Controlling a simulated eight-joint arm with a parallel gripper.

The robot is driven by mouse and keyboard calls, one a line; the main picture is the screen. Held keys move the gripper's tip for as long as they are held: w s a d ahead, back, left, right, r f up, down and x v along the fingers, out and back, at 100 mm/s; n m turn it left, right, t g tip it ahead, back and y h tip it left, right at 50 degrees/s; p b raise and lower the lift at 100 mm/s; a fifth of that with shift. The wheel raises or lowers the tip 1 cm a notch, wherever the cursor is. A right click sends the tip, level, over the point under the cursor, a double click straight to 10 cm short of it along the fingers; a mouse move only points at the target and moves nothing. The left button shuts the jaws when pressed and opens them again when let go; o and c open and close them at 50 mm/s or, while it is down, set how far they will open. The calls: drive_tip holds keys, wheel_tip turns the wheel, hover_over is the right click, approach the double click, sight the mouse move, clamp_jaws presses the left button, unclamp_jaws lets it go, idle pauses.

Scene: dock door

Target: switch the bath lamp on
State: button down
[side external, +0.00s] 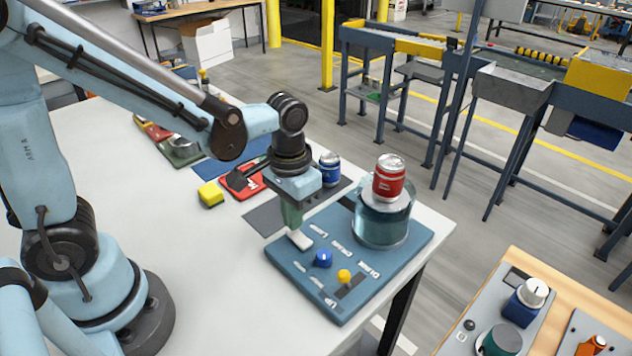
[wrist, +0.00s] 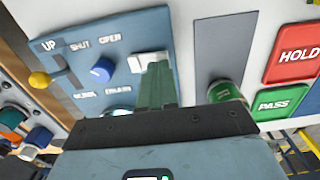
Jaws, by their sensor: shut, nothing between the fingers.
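The blue control panel (side external: 290,272) lies at the table's near right corner. Its white rocker switch (side external: 301,241) is directly below my gripper (side external: 292,227). In the wrist view, the closed green fingers (wrist: 158,68) partly cover the switch (wrist: 139,63). The fingers are shut and empty; whether they touch the switch I cannot tell. A blue knob (side external: 323,258) and a yellow-tipped lever (side external: 344,276) are beside it on the panel. The glass bath (side external: 382,223) holds bluish water, with a red can (side external: 389,178) above it. I cannot make out a lit lamp.
The table's left part is clear.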

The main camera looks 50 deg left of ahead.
drive_tip(key=shift+f, duration=0.75)
idle(0.3)
drive_tip(key=shift+r, duration=3.5)
drive_tip(key=s+a+r+t, duration=0.2)
drive_tip(key=a+r+t, duration=0.1)
drive_tip(key=a+t, duration=0.2)
drive_tip(key=shift+a+r+t, duration=0.15)
drive_tip(key=shift+t, duration=0.95)
